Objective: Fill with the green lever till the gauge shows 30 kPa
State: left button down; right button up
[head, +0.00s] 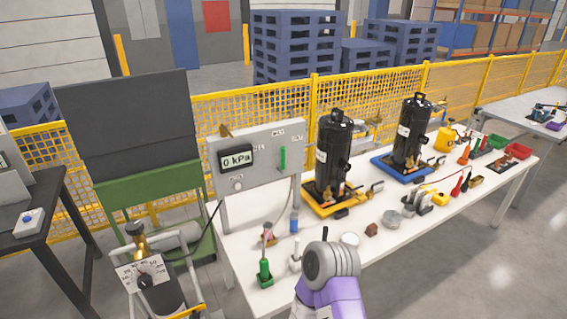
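The gauge (237,160) is a dark-framed display on a grey upright panel (260,185) and reads 0 kPa. A green lever (282,158) stands upright on the right part of the same panel. A round knob (237,185) sits below the gauge. Another green-handled part (264,272) stands at the table's near left corner; I cannot tell its exact function. A purple and grey link of my arm reaches in from the bottom centre, in front of the table. Neither gripper's fingers show.
The white table (420,225) carries two black compressors (333,155) (410,130), on yellow and blue bases, and several small parts. A gas cylinder with a dial plate (143,273) stands in a cart at left. A yellow mesh fence (240,110) runs behind. Floor at right is clear.

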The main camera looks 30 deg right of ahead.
aim_at(281, 169)
jog(key=k, duration=0.5)
jog(key=z, duration=1.5)
jog(key=i, duration=1.3)
jog(key=u, duration=1.8)
